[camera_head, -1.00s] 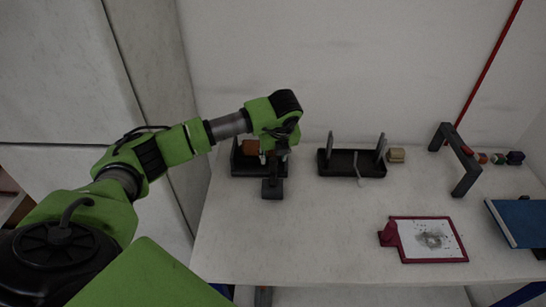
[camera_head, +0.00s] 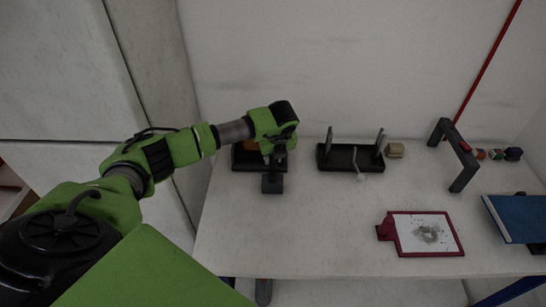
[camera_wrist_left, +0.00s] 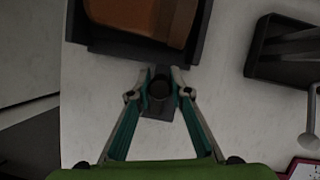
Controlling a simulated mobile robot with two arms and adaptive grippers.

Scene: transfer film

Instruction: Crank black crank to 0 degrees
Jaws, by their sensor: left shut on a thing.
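The black crank device stands at the left of the table, with a black frame (camera_head: 246,164) around an orange-brown drum (camera_wrist_left: 152,14). A dark block (camera_head: 272,185) juts out in front of it. In the left wrist view a round dark crank knob (camera_wrist_left: 160,87) rises over this block. My left gripper (camera_wrist_left: 160,90) is shut on the knob, with one fingertip on each side. In the head view my wrist covers the knob and much of the frame, and my left gripper (camera_head: 274,158) shows only in part. My right gripper is not in view.
To the right stands a second black device (camera_head: 340,165) with a light handle. Beyond are a small tan block (camera_head: 395,150), a dark arch (camera_head: 455,155), a red-edged clipboard (camera_head: 425,234) and a blue book (camera_head: 520,218). The table's front middle is clear.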

